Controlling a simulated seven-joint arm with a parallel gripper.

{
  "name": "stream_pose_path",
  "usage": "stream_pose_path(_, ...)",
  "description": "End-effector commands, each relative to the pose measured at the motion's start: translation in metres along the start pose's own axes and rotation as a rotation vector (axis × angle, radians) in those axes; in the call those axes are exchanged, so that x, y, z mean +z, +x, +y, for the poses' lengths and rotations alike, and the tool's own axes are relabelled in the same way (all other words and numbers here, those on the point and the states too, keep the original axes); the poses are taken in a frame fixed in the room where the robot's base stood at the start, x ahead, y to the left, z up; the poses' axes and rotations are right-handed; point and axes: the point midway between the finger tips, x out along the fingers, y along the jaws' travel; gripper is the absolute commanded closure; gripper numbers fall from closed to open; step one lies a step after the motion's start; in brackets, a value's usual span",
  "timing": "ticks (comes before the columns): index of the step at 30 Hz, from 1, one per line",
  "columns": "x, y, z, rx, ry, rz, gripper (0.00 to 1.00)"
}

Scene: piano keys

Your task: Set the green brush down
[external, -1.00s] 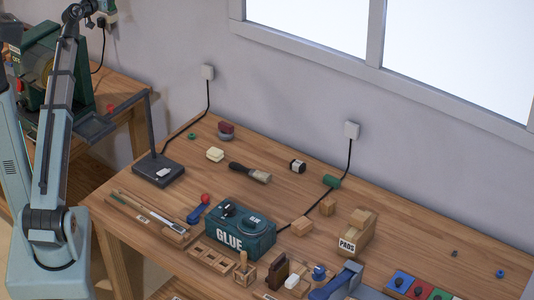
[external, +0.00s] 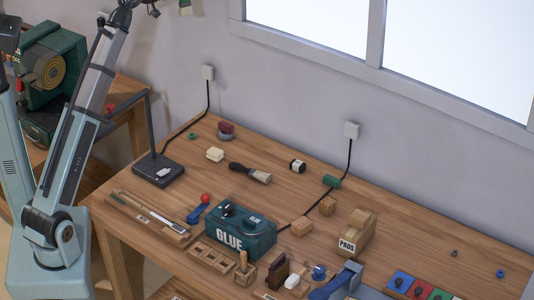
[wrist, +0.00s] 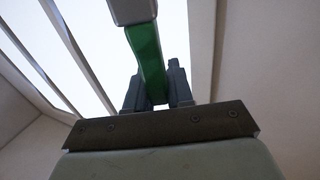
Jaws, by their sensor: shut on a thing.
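The green brush (wrist: 150,62) is between the two dark fingers of my gripper (wrist: 158,88) in the wrist view. My gripper is shut on its green part, and a grey end of it reaches the top edge of that view. In the external view a small green bit of it (external: 185,5) shows at the top edge, high above the bench and in front of the wall. Most of my gripper is cut off there. The wrist view shows only window and walls behind the brush, no bench.
The wooden bench (external: 395,215) holds a glue box (external: 240,230), a dark-handled brush (external: 250,172), a lamp-like stand (external: 160,170), a pads box (external: 358,232) and small blocks. Bare wood lies along the back and at the right. A green machine (external: 45,75) stands at left.

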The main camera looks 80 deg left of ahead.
Motion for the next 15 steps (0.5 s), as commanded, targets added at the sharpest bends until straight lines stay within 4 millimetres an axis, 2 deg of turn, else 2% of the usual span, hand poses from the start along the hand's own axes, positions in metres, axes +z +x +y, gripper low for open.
stream_pose_path(1,-0.004,0.004,0.018,0.023,0.0,0.001,1.0)
stream_pose_path(8,-0.009,0.021,0.09,0.112,-0.001,0.0,1.0)
stream_pose_path(11,-0.003,0.028,0.121,0.156,-0.001,-0.001,1.0)
stream_pose_path(15,0.016,0.043,0.166,0.235,-0.003,-0.003,1.0)
